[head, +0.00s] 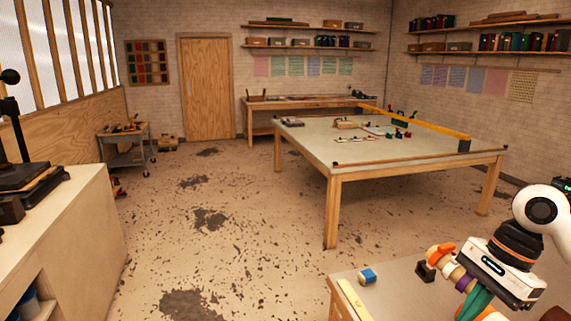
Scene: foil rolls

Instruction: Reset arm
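My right arm comes in at the lower right corner, and my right gripper (497,275) is over the near table (400,294). Its fingertips are not clearly visible, so I cannot tell whether it is open or shut. Beside it are several coloured roll-like pieces: an orange one (439,253), a purple one (458,274) and a green one (476,301). I cannot tell whether the gripper touches them. My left arm and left gripper are out of view.
A blue block (368,276), a dark block (426,271) and a yellow strip (354,300) lie on the near table. A large table (400,155) with small items stands beyond. A cabinet (75,225) is at left. The floor between is open.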

